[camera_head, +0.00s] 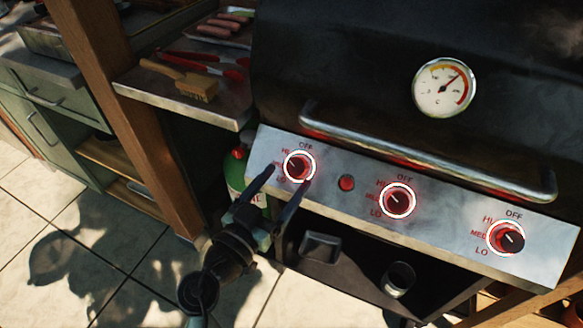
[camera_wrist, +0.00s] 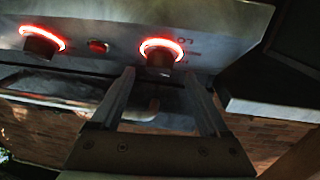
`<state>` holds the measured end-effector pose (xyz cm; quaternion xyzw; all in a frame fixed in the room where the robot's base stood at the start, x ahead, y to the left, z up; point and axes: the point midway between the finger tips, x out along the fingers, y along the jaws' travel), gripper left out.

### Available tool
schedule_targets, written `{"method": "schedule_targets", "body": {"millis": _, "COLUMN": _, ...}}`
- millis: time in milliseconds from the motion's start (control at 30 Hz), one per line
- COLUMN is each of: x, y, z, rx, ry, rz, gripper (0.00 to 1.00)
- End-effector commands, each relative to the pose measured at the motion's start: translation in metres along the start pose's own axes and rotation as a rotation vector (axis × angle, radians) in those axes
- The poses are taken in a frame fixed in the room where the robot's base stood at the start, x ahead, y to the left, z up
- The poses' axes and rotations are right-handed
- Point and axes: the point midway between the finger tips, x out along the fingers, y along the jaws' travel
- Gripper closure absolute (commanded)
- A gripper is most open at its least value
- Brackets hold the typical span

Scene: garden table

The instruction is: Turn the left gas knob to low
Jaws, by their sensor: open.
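In the wrist view, the left knob (camera_wrist: 160,56) appears beyond and between my fingertips (camera_wrist: 158,73), with no clear contact. The middle knob (camera_head: 397,201) and right knob (camera_head: 507,239) also have glowing rings.
A red button (camera_head: 346,183) sits between the left and middle knobs. The lid handle (camera_head: 425,155) runs above the panel. A side shelf (camera_head: 233,107) with a brush (camera_head: 195,86) is at left. A green gas bottle (camera_head: 236,175) stands behind my gripper.

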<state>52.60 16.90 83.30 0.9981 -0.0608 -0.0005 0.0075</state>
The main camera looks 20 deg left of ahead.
Motion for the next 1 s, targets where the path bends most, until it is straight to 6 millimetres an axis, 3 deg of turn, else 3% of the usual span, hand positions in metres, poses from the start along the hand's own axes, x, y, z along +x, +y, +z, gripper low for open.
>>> {"method": "schedule_targets", "body": {"millis": 200, "x": 0.027, "y": 0.001, "z": -0.001, "rx": 0.000, "ry": 0.001, "rz": 0.002, "gripper": 0.22}}
{"method": "schedule_targets", "body": {"millis": 567, "x": 0.033, "y": 0.001, "z": 0.000, "rx": 0.000, "ry": 0.000, "rz": 0.000, "gripper": 0.22}}
{"method": "schedule_targets", "body": {"millis": 667, "x": 0.032, "y": 0.001, "z": 0.000, "rx": 0.000, "ry": 0.000, "rz": 0.001, "gripper": 0.36}}
{"method": "schedule_targets", "body": {"millis": 1000, "x": 0.032, "y": 0.001, "z": 0.000, "rx": -0.001, "ry": 0.000, "rz": 0.001, "gripper": 0.97}}
